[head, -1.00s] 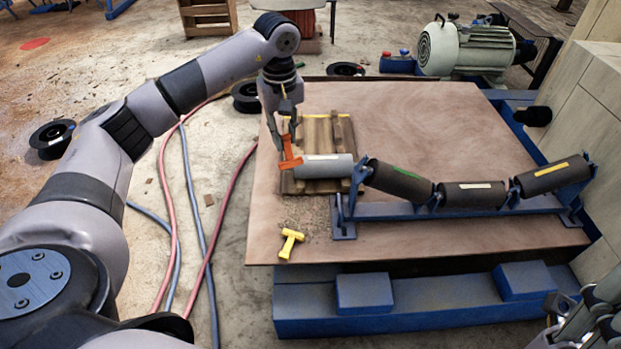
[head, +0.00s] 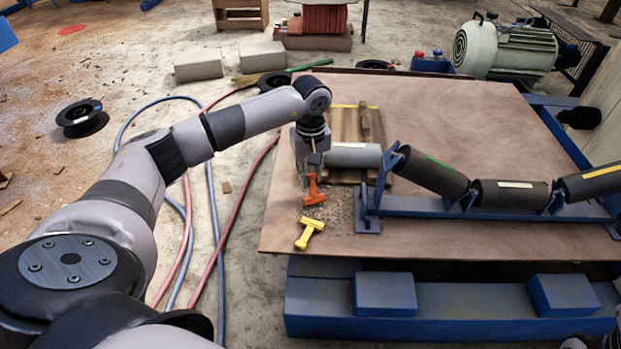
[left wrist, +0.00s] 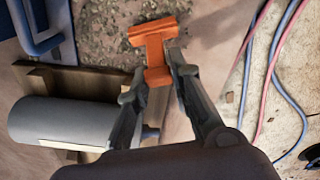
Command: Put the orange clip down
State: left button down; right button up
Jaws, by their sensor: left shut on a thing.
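The orange clip (head: 314,191) is held in my left gripper (head: 313,172) over the near left part of the wooden board, just behind a yellow clip (head: 309,233). In the left wrist view the two fingers (left wrist: 160,72) close on the stem of the orange clip (left wrist: 154,45), and its wide end points away from them over gravelly debris. I cannot tell whether the clip touches the surface. My right gripper (head: 590,342) shows only as a sliver at the bottom right edge, so its jaws cannot be read.
A grey roller (head: 352,155) lies on a wooden pallet (head: 343,122) behind my left gripper; it also shows in the left wrist view (left wrist: 62,122). A blue frame (head: 480,207) with dark rollers stands to the right. The board (head: 420,240) is clear in front of the frame.

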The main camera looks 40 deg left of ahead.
pick_arm(q)
jog(key=shift+f, duration=0.25)
jog(key=shift+r, duration=0.1)
jog(key=c, duration=1.4)
grip_release()
jog(key=shift+c, duration=0.2)
